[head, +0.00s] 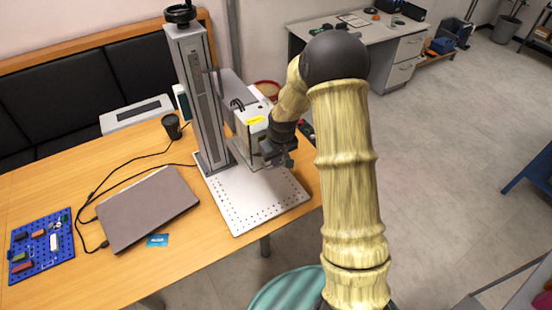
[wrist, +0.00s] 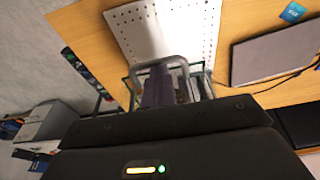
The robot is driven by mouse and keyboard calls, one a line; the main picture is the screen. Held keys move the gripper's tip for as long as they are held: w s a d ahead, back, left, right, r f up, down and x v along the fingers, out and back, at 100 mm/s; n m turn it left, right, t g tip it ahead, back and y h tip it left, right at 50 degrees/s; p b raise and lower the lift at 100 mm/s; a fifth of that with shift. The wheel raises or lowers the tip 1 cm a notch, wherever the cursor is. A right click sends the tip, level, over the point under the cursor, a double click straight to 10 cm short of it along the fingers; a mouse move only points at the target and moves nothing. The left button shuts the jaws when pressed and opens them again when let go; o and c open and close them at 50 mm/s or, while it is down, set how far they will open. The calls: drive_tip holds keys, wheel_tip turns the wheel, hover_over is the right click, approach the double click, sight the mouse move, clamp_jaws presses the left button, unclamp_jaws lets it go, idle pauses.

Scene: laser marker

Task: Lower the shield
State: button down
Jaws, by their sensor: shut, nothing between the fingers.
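The laser marker stands on the table, with a tall grey column (head: 197,95), a pale head (head: 251,124) with a yellow label, and a perforated white base plate (head: 238,208). The shield (head: 246,154) is a clear, dark-edged frame around the underside of the head, above the plate. In the wrist view its dark green edge (wrist: 129,88) shows, with a grey curved bar (wrist: 160,63) in front. My gripper (head: 272,153) is at the right side of the head, close to the shield. Its shut fingers (wrist: 158,88) appear inside the curved bar; I cannot tell whether they touch it.
A closed laptop (head: 148,208), a blue pegboard (head: 42,247) with small parts and a black cup (head: 172,126) are on the wooden table left of the marker. Cables run between them. Open floor lies to the right; a grey desk (head: 375,40) stands behind.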

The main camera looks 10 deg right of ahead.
wheel_tip(320, 180, down, 18)
drive_tip(key=b, duration=1.2)
drive_tip(key=shift+s+a, duration=0.15)
drive_tip(key=shift+s, duration=0.1)
drive_tip(key=shift+s, duration=0.1)
wheel_tip(320, 180, up, 10)
drive_tip(key=s+p, duration=0.1)
drive_tip(key=p, duration=0.6)
drive_tip(key=shift+s+d+r, duration=0.15)
drive_tip(key=shift+d+r, duration=0.05)
drive_tip(key=shift+d, duration=0.15)
